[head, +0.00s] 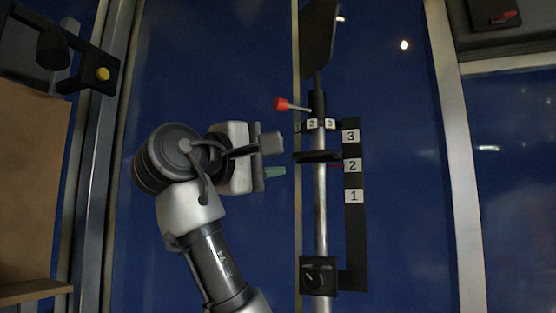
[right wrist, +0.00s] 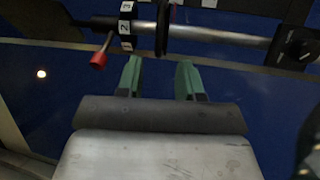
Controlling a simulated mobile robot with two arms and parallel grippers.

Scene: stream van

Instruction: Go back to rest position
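My right gripper (head: 275,172) shows left of the metal pole in the head view, on my raised right arm. In the right wrist view its two green fingers (right wrist: 160,76) stand apart with nothing between them. The pole (head: 320,215) is upright and carries a red-knobbed lever (head: 281,104) pointing left, beside a ring with number labels. A black disc-like collar (head: 317,157) sits on the pole at about label 2. The fingers look apart from the pole and collar. The red knob also shows in the right wrist view (right wrist: 98,60). My left gripper is not in view.
A black strip labelled 3, 2, 1 (head: 355,230) stands right of the pole. A black box with a dial (head: 318,276) is low on the pole. A brown board (head: 30,180) and a bracket with a yellow knob (head: 102,74) are at the left. Blue window panes lie behind.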

